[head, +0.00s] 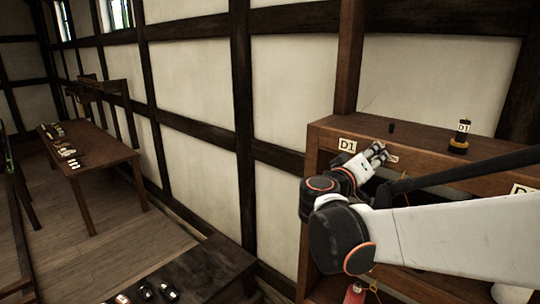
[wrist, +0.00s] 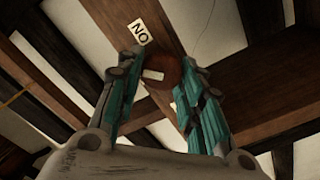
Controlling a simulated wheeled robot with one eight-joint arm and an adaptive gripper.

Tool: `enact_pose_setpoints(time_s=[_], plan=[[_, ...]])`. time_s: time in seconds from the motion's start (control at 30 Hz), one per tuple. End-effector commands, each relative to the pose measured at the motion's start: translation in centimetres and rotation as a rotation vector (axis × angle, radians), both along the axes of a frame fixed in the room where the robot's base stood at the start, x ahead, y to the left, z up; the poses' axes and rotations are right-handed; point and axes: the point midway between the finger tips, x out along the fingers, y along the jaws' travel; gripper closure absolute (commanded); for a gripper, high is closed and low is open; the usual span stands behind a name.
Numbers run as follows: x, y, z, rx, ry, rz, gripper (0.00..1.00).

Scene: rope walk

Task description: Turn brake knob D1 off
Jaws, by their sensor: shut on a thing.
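My gripper (head: 376,154) is at the front board of the wooden cabinet, just right of the D1 plate (head: 347,146). In the wrist view, its fingers (wrist: 157,85) are closed around a round reddish-brown knob (wrist: 165,70), brake knob D1. A pale bar marks the knob's face. A white ON plate (wrist: 139,32) sits beside the knob and appears turned round in this view. In the head view my gripper hides the knob. I cannot tell from the bar alone how far the knob is turned.
A dark, yellow-banded piece tagged D1 (head: 458,143) and a small black peg (head: 391,128) stand on the cabinet top (head: 430,145). A red item (head: 354,294) hangs below. A long table (head: 95,155) stands far left, with a dark bench (head: 195,272) nearer. Floor between them is clear.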

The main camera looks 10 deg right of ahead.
Motion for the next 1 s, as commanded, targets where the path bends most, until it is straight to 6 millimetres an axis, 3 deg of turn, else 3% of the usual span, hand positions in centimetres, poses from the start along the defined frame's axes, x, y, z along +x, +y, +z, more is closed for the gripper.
enact_pose_setpoints(time_s=[0.6, 1.0], plan=[[-0.48, 0.56, -0.12, -0.341, 0.434, 0.011, 0.90], [-0.48, 0.57, -0.13, -0.462, 0.587, 0.010, 0.90]])
